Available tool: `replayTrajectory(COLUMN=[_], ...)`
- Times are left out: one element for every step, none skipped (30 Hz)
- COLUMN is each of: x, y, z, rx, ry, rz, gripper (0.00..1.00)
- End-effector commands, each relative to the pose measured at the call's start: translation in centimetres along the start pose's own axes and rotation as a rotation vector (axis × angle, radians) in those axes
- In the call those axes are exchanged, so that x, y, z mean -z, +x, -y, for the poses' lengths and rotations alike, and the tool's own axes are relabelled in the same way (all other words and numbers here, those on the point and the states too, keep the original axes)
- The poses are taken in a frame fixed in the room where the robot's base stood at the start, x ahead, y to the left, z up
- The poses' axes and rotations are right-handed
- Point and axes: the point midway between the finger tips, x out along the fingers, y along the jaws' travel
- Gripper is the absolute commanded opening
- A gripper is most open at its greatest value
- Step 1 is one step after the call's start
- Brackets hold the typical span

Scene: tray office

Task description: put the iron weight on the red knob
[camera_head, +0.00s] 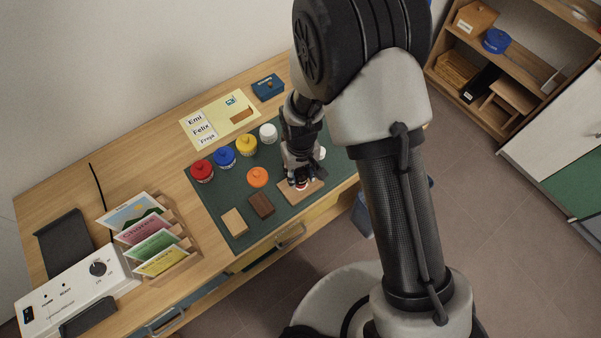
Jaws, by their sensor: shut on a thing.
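My gripper (300,180) points down over a light wooden board (314,188) at the right front of the green mat. It is shut on a small dark thing, seemingly the iron weight, mostly hidden by the fingers. A small spot of red (301,184) shows just under the fingertips at the board, seemingly the red knob. I cannot tell whether the held thing touches it. A red-lidded jar (202,171) stands at the mat's left, well apart from my gripper.
Blue (224,156), yellow (246,145) and white (268,133) jars stand in a row behind. An orange disc (257,177), a dark block (261,205) and a pale block (234,222) lie left of my gripper. A card rack (174,258) stands further left.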

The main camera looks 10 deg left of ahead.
Motion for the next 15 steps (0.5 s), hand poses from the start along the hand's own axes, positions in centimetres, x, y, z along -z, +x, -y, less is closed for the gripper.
replayTrajectory(x=[0.06, 0.06, 0.05, 0.05, 0.04, 0.04, 0.03, -0.02, -0.02, -0.02, -0.02, -0.02, -0.02, -0.03, -0.02], y=[-0.13, -0.13, -0.09, -0.02, 0.09, 0.25, 0.35, 0.29, 0.25, 0.24, 0.23, 0.23, 0.23, 0.23, 0.23], z=[0.00, 0.00, 0.00, 0.00, 0.00, 0.00, 0.00, 0.00, 0.00, 0.00, 0.00, 0.00, 0.00, 0.00, 0.00], rx=[0.000, 0.000, 0.000, 0.000, 0.000, 0.000, 0.000, 0.000, 0.000, 0.000, 0.000, 0.000, 0.000, 0.000, 0.000], ry=[0.000, 0.000, 0.000, 0.000, 0.000, 0.000, 0.000, 0.000, 0.000, 0.000, 0.000, 0.000, 0.000, 0.000, 0.000], rz=[-0.002, -0.001, -0.001, -0.001, -0.001, -0.001, -0.001, 0.001, 0.001, 0.001, 0.001, 0.001, 0.001, 0.001, 0.001], gripper=[0.00, 0.00, 0.00, 0.00, 0.00, 0.00, 0.00, 0.39, 0.41, 0.43, 0.45, 0.48, 0.50, 0.52, 0.55])
